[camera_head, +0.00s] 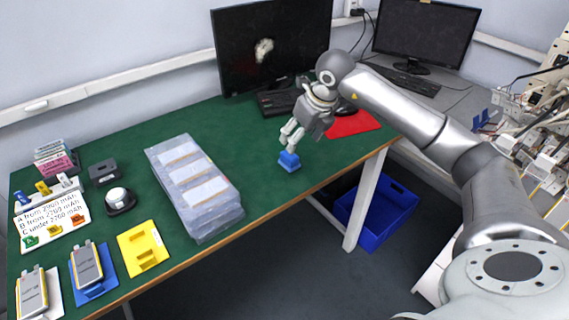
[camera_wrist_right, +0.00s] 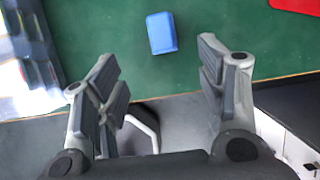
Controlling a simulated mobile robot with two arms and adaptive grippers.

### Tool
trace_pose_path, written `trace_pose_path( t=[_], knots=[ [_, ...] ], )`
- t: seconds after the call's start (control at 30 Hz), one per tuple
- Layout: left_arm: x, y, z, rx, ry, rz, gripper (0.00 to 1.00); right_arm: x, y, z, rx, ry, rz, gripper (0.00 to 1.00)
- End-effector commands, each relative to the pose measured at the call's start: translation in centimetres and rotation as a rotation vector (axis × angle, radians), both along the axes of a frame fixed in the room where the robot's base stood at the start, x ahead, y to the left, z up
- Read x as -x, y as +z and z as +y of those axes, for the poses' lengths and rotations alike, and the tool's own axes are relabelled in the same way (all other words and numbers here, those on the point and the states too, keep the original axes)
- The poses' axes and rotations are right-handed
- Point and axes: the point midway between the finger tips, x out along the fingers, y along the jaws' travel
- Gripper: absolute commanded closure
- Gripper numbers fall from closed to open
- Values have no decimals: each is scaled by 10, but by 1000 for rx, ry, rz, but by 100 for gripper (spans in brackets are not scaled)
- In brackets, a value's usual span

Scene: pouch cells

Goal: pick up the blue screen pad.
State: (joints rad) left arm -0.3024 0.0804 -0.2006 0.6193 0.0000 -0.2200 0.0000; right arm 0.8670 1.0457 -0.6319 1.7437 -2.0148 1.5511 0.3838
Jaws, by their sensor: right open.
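The blue screen pad (camera_head: 289,162) is a small blue block on the green table, near its front edge. In the right wrist view the pad (camera_wrist_right: 161,33) lies beyond the fingertips, roughly between their lines. My right gripper (camera_head: 292,140) is just above and behind the pad in the head view, pointing down. In the wrist view the right gripper (camera_wrist_right: 160,75) has its fingers wide apart with nothing between them. I cannot tell from the head view whether a finger touches the pad. My left gripper is not in view.
A clear-lidded tray (camera_head: 229,222) stands left of the pad. A red mat (camera_head: 352,123) lies to the right, behind it. A monitor (camera_head: 270,45) and keyboard stand at the back. The table's front edge is close to the pad; a blue crate (camera_head: 385,212) is on the floor.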

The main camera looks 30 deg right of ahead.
Motion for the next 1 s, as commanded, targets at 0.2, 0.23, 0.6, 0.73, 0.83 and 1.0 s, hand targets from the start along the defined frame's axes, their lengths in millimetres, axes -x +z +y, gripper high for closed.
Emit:
trace_pose_path(
  t=[0.2, 0.23, 0.6, 0.73, 0.83, 1.0],
  knots=[
    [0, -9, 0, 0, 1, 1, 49, -6, -24, 0, -1, -1, 3, 36],
    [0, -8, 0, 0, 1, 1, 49, -8, -29, 1, -1, 0, 3, 36],
    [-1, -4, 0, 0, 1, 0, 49, -24, -65, 1, 0, 0, 1, 36],
    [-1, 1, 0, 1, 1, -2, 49, -33, -81, 1, -2, -1, 3, 36],
    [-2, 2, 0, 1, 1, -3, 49, -40, -95, 1, -2, 0, 3, 36],
    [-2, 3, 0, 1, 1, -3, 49, -45, -107, 1, 0, 0, 0, 36]
  ],
)
